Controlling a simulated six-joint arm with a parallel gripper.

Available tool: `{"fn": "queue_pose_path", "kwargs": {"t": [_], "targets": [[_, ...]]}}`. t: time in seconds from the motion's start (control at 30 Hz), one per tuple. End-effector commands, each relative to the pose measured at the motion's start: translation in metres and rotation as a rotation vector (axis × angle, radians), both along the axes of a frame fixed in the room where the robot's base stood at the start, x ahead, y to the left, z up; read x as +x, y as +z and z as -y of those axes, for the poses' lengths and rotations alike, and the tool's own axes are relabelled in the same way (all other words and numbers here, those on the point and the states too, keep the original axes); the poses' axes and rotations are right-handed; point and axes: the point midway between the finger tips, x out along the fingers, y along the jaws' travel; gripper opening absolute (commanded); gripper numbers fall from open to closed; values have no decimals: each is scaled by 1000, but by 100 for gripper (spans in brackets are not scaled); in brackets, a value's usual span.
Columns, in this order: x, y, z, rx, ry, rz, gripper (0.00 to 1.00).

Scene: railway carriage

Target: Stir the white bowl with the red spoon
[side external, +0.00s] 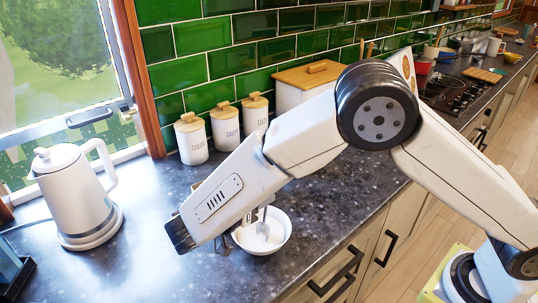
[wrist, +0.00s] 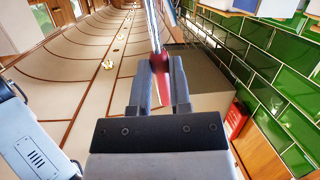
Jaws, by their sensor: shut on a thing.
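The white bowl (side external: 281,238) stands upright on the dark worktop, partly hidden by my arm in the side view. My gripper (wrist: 160,72) is shut on the red spoon (wrist: 161,88), whose red part shows between the two fingers in the wrist view. A thin shiny length runs beyond the fingertips. In the side view a slim greyish piece, apparently the spoon's lower part, stands tilted inside the bowl. My fingers beside the bowl are mostly hidden there, and the bowl is not visible in the wrist view. Whether the spoon touches the bowl's bottom cannot be told.
A white kettle (side external: 75,195) stands left on the speckled worktop (side external: 160,262). Three white lidded canisters (side external: 191,140) and a bread box (side external: 300,90) line the green tiled wall. A hob (side external: 452,92) lies far right. Worktop is clear between kettle and bowl.

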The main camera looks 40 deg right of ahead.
Motion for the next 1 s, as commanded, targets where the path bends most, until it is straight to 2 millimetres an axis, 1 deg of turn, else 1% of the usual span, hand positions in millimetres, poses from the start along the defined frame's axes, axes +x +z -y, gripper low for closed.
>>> {"fn": "queue_pose_path", "kwargs": {"t": [0.27,0.4,0.53,0.77,1.0], "targets": [[5,0,9,-1,-1,1,0],[7,0,9,-1,0,1,0],[12,0,9,-1,-1,1,0],[16,0,8,0,0,0,0],[21,0,0,-1,0,1,0]]}}
